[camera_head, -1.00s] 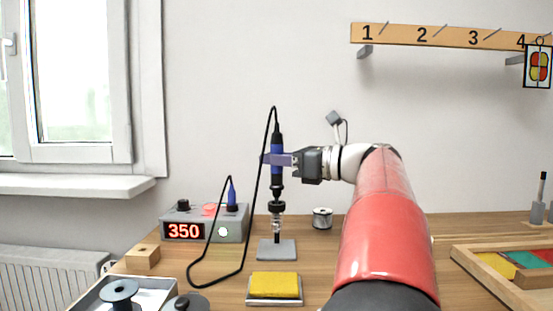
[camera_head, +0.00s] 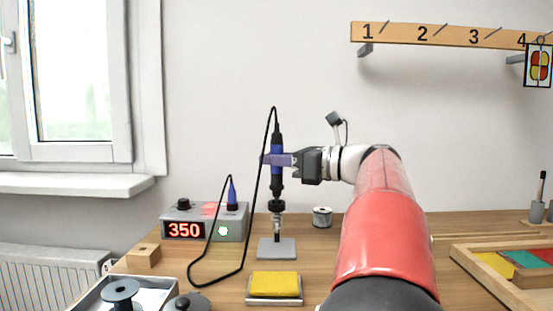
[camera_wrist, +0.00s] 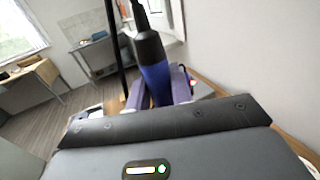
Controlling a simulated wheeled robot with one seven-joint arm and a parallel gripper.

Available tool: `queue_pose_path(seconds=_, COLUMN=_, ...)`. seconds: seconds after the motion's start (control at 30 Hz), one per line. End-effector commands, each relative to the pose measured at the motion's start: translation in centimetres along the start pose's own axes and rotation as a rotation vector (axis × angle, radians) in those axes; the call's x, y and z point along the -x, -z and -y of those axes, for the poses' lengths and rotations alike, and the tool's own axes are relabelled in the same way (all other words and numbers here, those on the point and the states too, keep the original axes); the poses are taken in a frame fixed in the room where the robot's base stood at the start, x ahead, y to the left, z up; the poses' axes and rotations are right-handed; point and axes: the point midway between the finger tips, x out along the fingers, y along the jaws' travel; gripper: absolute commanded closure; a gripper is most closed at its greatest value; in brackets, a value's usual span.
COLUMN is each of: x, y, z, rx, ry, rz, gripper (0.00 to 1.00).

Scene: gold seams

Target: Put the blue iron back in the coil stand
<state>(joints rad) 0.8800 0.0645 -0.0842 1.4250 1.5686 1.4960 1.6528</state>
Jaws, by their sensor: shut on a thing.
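The blue iron (camera_head: 277,180) is upright, with a blue and black handle and a black cord at its top. My gripper (camera_head: 279,160) is shut on its handle, and the purple fingers lie on both sides of it. The handle also shows between the fingers in the wrist view (camera_wrist: 156,80). The coil stand (camera_head: 276,249) has a grey square base on the table. The iron's black collar is at the top of the coil, in line with it. I cannot tell how deep the tip sits inside the coil.
The grey station (camera_head: 235,220) showing 350 stands left of the stand, and the iron's cord loops down between them. A yellow sponge (camera_head: 275,284) lies in front. A solder spool (camera_head: 322,217) stands behind right. A wooden block (camera_head: 143,256) is at left.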

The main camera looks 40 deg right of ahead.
Motion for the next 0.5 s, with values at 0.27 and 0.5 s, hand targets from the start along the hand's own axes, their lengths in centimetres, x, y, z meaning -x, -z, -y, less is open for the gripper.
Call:
queue_pose_path(seconds=0.27, x=0.0, y=0.7, z=0.0, rx=-0.001, ry=0.0, rz=0.0, gripper=1.0)
queue_pose_path(seconds=0.5, x=0.0, y=1.3, z=0.0, rx=0.001, ry=-0.001, rz=0.001, gripper=1.0)
